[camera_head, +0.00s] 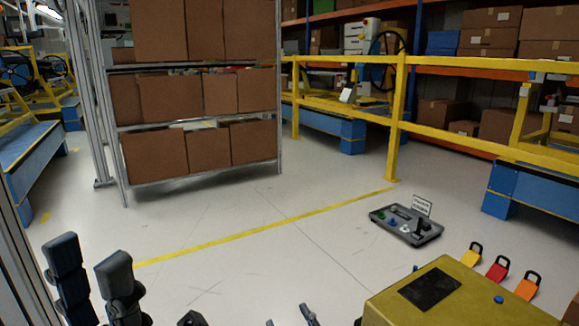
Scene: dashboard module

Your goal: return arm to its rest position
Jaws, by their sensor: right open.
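My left gripper (92,268) is in the lower left corner of the head view. Its two dark fingers point up with a gap between them, and I see nothing held there. My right gripper (289,318) shows only as small dark tips at the bottom edge, near the middle. It is open, and most of it is below the picture. My arms are mostly out of view.
A yellow box (465,300) with a dark panel and several coloured tags is at the lower right. A carton shelf (200,180) and yellow rail (395,120) stand farther back. Floor between is clear.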

